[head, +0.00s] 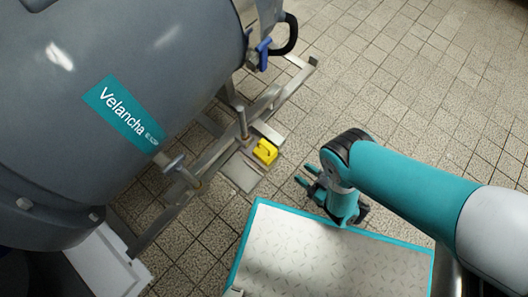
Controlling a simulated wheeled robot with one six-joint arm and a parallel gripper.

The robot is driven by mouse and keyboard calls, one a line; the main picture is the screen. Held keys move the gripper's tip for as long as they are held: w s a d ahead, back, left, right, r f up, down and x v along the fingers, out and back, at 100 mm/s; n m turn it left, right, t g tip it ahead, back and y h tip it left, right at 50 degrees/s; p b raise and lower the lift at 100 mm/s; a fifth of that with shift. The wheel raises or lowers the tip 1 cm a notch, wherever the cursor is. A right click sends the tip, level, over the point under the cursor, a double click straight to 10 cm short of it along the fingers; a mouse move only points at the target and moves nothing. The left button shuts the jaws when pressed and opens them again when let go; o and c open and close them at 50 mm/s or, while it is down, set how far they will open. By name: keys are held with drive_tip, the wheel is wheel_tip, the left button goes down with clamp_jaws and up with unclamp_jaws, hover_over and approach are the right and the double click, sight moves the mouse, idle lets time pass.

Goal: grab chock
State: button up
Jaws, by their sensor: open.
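The chock is a small yellow block (265,152) with a handle-like opening. It sits low on or beside a flat grey plate, close to the metal frame under the big grey tank. My gripper (304,182) is to the right of and a little below the chock in the head view. Its teal fingers point left towards the chock, are apart from each other and hold nothing. A gap of tiled floor shows between the fingers and the chock.
The grey tank (120,90) labelled Velancha fills the left, on a metal frame (205,160). A blue valve (263,52) with a black hose is at the top. My teal-edged base deck is at the bottom. Tiled floor (430,90) is clear at upper right.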

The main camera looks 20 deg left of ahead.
drive_tip(key=b, duration=0.9)
approach(264, 145)
drive_tip(key=x, duration=0.4)
drive_tip(key=shift+f, duration=0.4)
drive_tip(key=shift+w+a, duration=0.2)
drive_tip(key=shift+a, duration=0.25)
drive_tip(key=b+x, duration=0.1)
drive_tip(key=b, duration=0.1)
drive_tip(key=b+x, duration=0.2)
drive_tip(key=b, duration=0.1)
drive_tip(key=shift+w+a+f, duration=0.1)
drive_tip(key=shift+a+f, duration=0.15)
drive_tip(key=shift+f, duration=0.05)
drive_tip(key=shift+w+a+b, duration=0.15)
drive_tip(key=shift+a+b, duration=0.2)
drive_tip(key=shift+b, duration=0.05)
drive_tip(key=shift+w+a+r, duration=0.15)
drive_tip(key=shift+a+r, duration=0.1)
drive_tip(key=shift+a, duration=0.05)
clamp_jaws()
